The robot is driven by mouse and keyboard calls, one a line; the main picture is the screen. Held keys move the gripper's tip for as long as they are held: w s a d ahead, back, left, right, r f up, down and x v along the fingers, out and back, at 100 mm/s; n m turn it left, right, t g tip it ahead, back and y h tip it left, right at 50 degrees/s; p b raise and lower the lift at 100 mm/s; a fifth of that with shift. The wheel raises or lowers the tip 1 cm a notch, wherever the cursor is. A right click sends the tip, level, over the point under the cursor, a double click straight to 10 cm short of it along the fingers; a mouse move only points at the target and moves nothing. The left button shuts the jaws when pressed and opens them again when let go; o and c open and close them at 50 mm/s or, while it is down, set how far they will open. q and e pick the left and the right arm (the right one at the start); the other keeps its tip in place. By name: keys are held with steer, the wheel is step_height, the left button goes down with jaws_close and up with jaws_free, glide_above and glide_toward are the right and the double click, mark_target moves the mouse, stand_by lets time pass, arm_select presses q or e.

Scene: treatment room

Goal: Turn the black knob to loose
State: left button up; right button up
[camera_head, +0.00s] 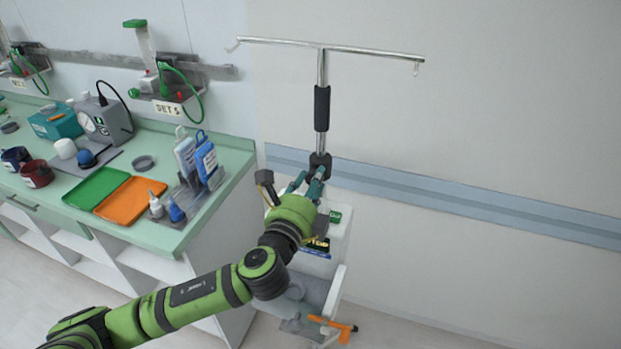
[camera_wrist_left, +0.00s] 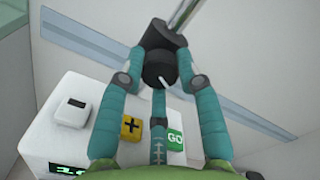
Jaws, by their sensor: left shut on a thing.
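The black knob (camera_wrist_left: 158,70) with a white pointer line sits on the front of a black clamp (camera_wrist_left: 158,37) on the metal pole. In the head view the clamp (camera_head: 321,160) is low on the upright pole (camera_head: 320,140), partly hidden by my fingers. My left gripper (camera_head: 308,182) reaches it from the front. In the left wrist view, the left gripper's (camera_wrist_left: 158,82) teal fingers are closed around the knob from both sides, with a third finger below. The white line on the knob points down and slightly right. My right gripper is not in view.
Below the knob stands a white device with a plus button (camera_wrist_left: 131,127) and a green GO button (camera_wrist_left: 175,140). A green counter (camera_head: 225,185) with trays and bottles is at the left.

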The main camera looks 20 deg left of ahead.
arm_select(q)
steer(key=shift+d+f, duration=0.1)
steer(key=shift+d, duration=0.05)
steer(key=o, duration=1)
steer(key=shift+o, duration=0.8)
steer(key=shift+d, duration=0.15)
steer(key=shift+s, duration=0.15)
steer(key=s, duration=1.1)
steer(key=shift+s+a, duration=0.25)
steer(key=shift+s, duration=0.1)
